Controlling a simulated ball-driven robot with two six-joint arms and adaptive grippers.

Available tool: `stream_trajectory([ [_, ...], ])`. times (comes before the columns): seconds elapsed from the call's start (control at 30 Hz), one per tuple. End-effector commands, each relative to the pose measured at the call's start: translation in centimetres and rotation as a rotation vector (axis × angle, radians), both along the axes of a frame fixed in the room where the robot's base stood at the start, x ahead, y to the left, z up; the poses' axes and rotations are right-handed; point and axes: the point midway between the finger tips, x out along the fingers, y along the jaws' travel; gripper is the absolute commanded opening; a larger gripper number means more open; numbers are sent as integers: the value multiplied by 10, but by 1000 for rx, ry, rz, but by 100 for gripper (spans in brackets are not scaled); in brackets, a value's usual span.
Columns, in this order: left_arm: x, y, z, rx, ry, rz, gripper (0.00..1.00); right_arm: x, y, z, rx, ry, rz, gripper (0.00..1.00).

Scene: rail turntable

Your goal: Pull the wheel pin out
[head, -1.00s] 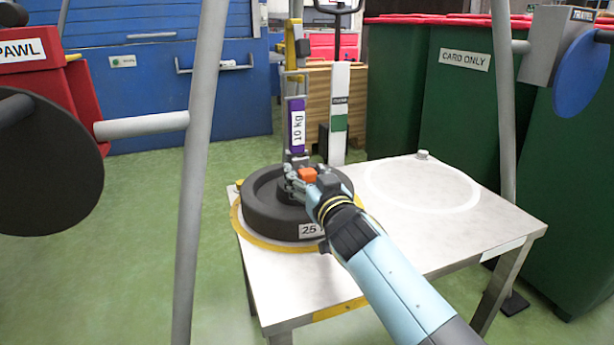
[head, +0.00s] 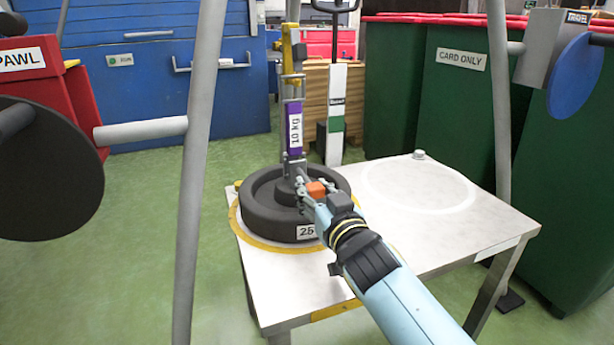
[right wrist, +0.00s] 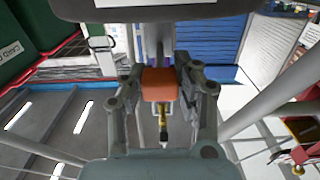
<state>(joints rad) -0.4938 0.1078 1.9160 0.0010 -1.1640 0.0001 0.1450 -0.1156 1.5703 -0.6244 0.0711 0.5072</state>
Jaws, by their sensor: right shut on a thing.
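My right gripper (head: 306,191) is shut on the wheel pin, whose orange block (head: 316,189) shows at the fingers. In the right wrist view the orange block (right wrist: 160,83) sits between the two fingers. The pin's far end is hidden, so I cannot tell whether it is clear of the hanger. The black wheel weight (head: 268,211), labelled 25, lies flat on the table (head: 400,230) inside a yellow ring. A purple 10 kg strip (head: 294,128) hangs upright above the wheel's middle, below a yellow hoist part (head: 293,52). My left gripper is out of view.
The table's right half has an empty white ring (head: 418,187) and a small knob (head: 419,154). A grey post (head: 197,170) stands in front at left. Green bins (head: 450,110) stand behind at right. A black disc (head: 45,170) is at far left.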

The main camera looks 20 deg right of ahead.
Motion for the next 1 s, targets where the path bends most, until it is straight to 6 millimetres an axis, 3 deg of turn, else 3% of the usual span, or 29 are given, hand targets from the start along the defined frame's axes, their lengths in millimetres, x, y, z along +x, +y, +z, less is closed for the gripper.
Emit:
stream_trajectory([
  [0.33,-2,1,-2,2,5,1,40,-8,0,-1,0,1,0,0],
  [0.37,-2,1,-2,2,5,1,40,-8,0,-1,0,1,0,32],
  [0.57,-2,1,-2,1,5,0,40,-7,0,-1,1,1,0,56],
  [0.83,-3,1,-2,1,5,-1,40,-9,0,0,1,0,-1,56],
  [1.0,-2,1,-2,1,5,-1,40,-29,-1,-1,0,3,-1,56],
])
